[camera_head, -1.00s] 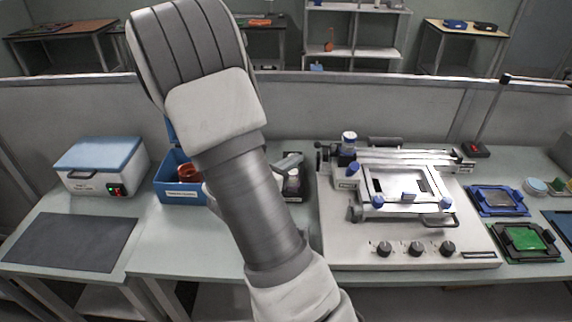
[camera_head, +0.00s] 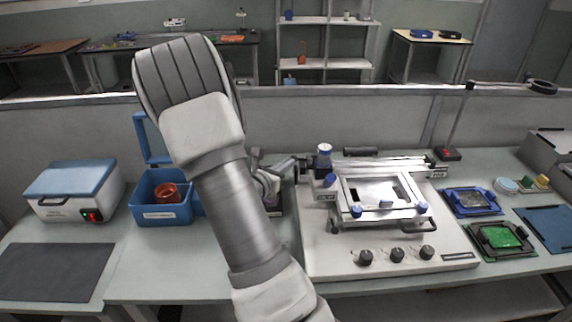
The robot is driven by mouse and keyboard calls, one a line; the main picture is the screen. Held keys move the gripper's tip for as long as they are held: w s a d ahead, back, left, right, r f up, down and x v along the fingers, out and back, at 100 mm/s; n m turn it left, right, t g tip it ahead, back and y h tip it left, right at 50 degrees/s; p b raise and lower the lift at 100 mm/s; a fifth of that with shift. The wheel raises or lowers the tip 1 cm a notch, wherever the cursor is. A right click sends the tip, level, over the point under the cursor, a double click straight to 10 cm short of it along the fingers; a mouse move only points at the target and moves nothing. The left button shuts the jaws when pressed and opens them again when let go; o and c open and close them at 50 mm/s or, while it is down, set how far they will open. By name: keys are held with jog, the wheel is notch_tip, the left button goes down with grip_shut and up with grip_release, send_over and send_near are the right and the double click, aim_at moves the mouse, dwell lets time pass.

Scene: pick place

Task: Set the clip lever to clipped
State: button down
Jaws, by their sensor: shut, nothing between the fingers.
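A stencil-printer-like machine (camera_head: 318,254) stands on the bench right of centre, with a pale hinged frame (camera_head: 350,188) on top. Several blue knobs or clips sit on it: one on a white post (camera_head: 324,149), one at the frame's back left (camera_head: 331,180) and others along its front edge (camera_head: 386,204). I cannot tell which of these is the clip lever, or its setting. My gripper (camera_head: 287,166) is shut and empty, just left of the machine's back left corner near the white post. My forearm hides part of the bench and wrist.
A blue open bin (camera_head: 160,212) holds a copper-coloured coil (camera_head: 167,193). A white box with a blue lid (camera_head: 72,180) and a dark mat (camera_head: 55,272) lie left. Blue (camera_head: 471,202) and green (camera_head: 501,241) board trays lie right of the machine. A low partition runs behind.

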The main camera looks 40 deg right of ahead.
jog(key=shift+w+d+m+g+p, duration=0.1)
jog(key=shift+w+m+g+p, duration=0.2)
jog(key=shift+w+m+g, duration=0.4)
jog(key=w+d+m+g+y, duration=0.2)
jog(key=w+d+m+g, duration=0.2)
jog(key=d+m+g, duration=0.3)
jog(key=m+g, duration=0.2)
jog(key=g, duration=0.3)
jog(key=shift+w+g+y+b, duration=0.25)
jog(key=shift+g+y+b, duration=0.05)
jog(key=shift+g+y, duration=0.1)
jog(key=v, duration=1.2)
jog(key=shift+b, duration=0.45)
